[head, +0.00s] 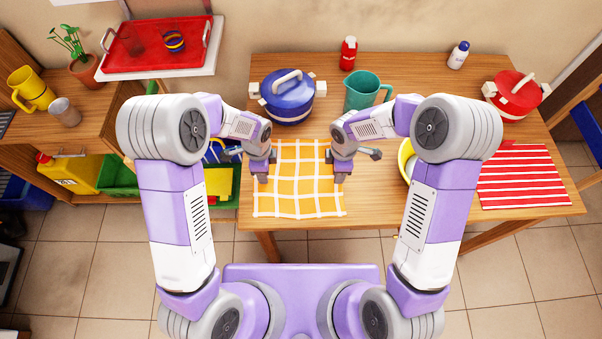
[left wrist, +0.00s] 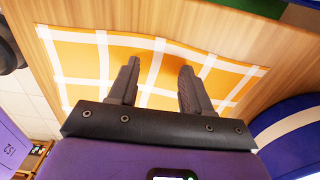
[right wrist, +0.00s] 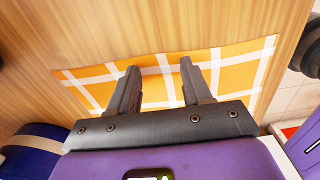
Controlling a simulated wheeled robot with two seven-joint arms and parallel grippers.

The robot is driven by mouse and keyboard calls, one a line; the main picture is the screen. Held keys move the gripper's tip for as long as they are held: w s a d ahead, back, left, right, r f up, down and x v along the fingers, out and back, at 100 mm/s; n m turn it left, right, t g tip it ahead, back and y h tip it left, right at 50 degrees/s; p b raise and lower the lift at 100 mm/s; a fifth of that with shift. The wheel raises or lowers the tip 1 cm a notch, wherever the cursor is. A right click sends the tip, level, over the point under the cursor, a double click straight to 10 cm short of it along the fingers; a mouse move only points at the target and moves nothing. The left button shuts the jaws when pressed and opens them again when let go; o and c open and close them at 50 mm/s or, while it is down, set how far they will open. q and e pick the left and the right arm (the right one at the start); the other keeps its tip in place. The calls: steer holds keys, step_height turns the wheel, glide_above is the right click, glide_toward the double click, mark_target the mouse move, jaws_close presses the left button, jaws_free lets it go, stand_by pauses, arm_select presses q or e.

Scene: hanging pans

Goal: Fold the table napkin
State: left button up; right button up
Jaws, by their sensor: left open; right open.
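The table napkin (head: 298,190) is orange-yellow with white grid lines. It lies spread flat on the wooden table, its near edge close to the table's front edge. My left gripper (head: 263,178) is at the napkin's left edge, open, with its fingers over the cloth. In the left wrist view the napkin (left wrist: 80,55) shows beneath and between the open fingers (left wrist: 158,80). My right gripper (head: 336,179) is at the napkin's right edge, open. In the right wrist view the napkin (right wrist: 235,75) lies under its fingers (right wrist: 160,80). I cannot tell whether the fingertips touch the cloth.
A blue pot (head: 287,100) stands behind the napkin, with a teal pitcher (head: 362,92) to its right. A yellow bowl (head: 405,157), partly hidden by my right arm, and a red striped cloth (head: 518,176) lie to the right. A red pot (head: 515,95) stands farther right.

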arm_select(q)
steer(key=shift+f, duration=0.15)
arm_select(e)
steer(key=shift+f, duration=0.15)
arm_select(q)
jaws_close()
arm_select(e)
jaws_close()
stand_by(0.4)
